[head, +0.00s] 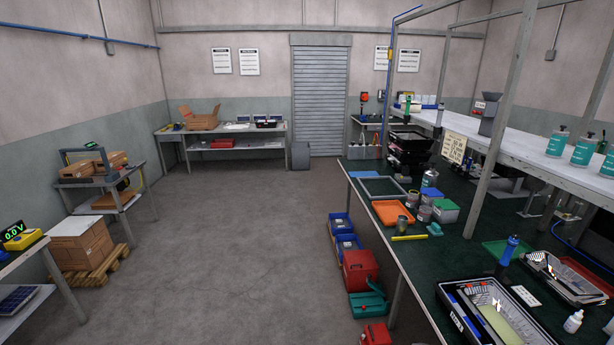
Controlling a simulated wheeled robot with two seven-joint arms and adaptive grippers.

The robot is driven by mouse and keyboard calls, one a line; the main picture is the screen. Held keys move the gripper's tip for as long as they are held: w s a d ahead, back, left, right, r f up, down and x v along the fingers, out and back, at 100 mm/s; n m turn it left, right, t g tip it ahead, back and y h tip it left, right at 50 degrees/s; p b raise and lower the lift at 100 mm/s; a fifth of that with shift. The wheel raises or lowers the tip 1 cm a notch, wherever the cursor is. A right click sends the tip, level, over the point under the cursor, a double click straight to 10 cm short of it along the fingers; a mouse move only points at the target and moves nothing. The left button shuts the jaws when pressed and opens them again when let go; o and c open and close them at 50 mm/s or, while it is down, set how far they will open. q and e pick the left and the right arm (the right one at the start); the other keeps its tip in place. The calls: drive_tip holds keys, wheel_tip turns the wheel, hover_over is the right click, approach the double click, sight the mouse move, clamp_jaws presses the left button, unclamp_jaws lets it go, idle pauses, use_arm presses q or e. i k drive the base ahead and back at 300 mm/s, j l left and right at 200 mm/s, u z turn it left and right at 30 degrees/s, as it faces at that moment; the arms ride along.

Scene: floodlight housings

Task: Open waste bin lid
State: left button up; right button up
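A small dark grey bin (300,156) stands on the floor at the far wall. Neither of my grippers shows in the head view.
The middle floor (240,230) is clear up to the bin and the grey roller door (320,95). A green-topped workbench (460,250) with trays fills the right. Blue and red boxes (358,270) line its left side. A cart (105,190) and a pallet (95,275) stand left.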

sight(359, 260)
drive_tip(key=i, duration=0.8)
drive_tip(key=i+z, duration=0.1)
drive_tip(key=i, duration=0.3)
drive_tip(key=i+j+z, duration=0.1)
drive_tip(key=i, duration=0.3)
drive_tip(key=i+j+z, duration=0.15)
drive_tip(key=i+z, duration=0.25)
drive_tip(key=i+j+z, duration=1.1)
drive_tip(key=j+z, duration=0.15)
